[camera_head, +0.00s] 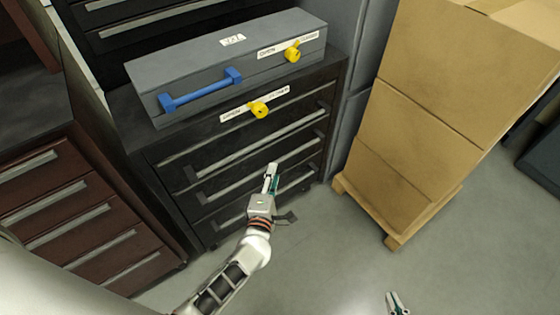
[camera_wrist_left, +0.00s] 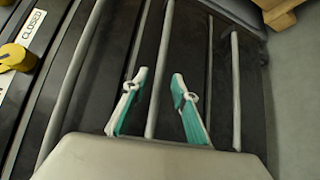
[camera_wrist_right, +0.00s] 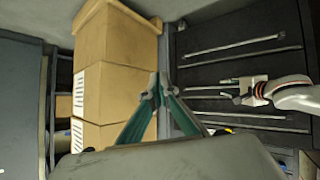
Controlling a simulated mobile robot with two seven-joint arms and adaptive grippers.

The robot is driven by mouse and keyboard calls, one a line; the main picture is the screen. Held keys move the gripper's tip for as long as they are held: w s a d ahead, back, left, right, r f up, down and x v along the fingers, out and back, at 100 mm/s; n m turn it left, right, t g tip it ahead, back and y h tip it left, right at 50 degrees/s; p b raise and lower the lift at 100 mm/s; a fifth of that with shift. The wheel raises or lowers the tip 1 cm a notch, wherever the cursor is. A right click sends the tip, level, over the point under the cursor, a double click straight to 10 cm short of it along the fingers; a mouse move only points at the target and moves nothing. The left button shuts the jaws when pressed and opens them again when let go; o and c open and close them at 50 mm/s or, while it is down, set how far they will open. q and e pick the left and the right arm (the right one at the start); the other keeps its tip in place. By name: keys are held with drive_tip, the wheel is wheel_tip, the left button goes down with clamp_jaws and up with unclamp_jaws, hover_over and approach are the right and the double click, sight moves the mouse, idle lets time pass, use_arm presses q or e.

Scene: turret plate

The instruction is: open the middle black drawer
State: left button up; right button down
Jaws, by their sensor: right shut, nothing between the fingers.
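The black cabinet (camera_head: 160,150) has several drawers with long grey bar handles, and its fronts look shut. The middle drawer's handle (camera_head: 235,181) runs slantwise behind my left gripper (camera_head: 271,178). In the left wrist view my left gripper (camera_wrist_left: 158,78) is open, with one fingertip on each side of a handle bar (camera_wrist_left: 163,55). Whether the fingers touch the bar I cannot tell. My right gripper (camera_wrist_right: 158,84) is shut and empty, well away from the cabinet. Its tips also show at the bottom of the head view (camera_head: 397,304).
A grey case (camera_head: 210,62) with a blue handle (camera_head: 200,91) lies on the cabinet. Yellow knobs (camera_head: 292,53) sit on the case and cabinet (camera_head: 259,110). Stacked cardboard boxes (camera_head: 430,110) stand on a pallet at right. Brown drawers (camera_head: 60,205) stand left. Floor in front is clear.

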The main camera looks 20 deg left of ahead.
sight(277, 161)
use_arm(q)
drive_tip(key=shift+w+a+f+b, duration=0.1)
drive_tip(key=shift+w+f+b, duration=0.1)
drive_tip(key=shift+w, duration=0.85)
drive_tip(key=shift+w+a+f+b, duration=0.15)
drive_tip(key=shift+w+b, duration=0.1)
drive_tip(key=shift+w, duration=0.8)
drive_tip(key=shift+w+a+f+b, duration=0.1)
drive_tip(key=shift+w+f+b, duration=0.1)
drive_tip(key=shift+w, duration=0.85)
drive_tip(key=shift+r, duration=0.1)
clamp_jaws()
